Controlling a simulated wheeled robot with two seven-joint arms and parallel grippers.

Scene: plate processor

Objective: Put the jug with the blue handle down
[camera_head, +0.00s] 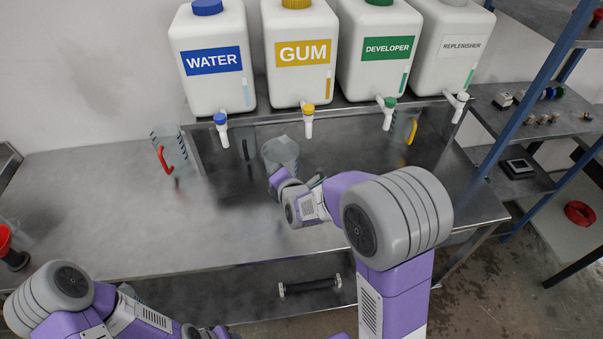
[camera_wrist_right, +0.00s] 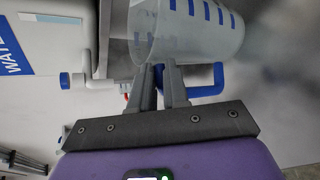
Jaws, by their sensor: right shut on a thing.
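The clear jug (camera_head: 281,153) with blue measuring marks is in front of the gum container, over the dark metal worktop. It also fills the top of the right wrist view (camera_wrist_right: 190,38), where its blue handle (camera_wrist_right: 212,82) shows at the fingers. My right gripper (camera_wrist_right: 163,80) is shut on the jug at its handle. The jug looks about upright against the containers. I cannot tell whether its base touches the metal. In the head view my right arm hides most of the handle and the fingers. My left arm is at the lower left; its gripper is out of view.
A red-handled jug (camera_head: 170,148) stands to the left, a yellow-handled jug (camera_head: 405,127) to the right. The water tap (camera_head: 221,122) and gum tap (camera_head: 307,112) hang from containers behind. A blue post (camera_head: 535,90) stands at right.

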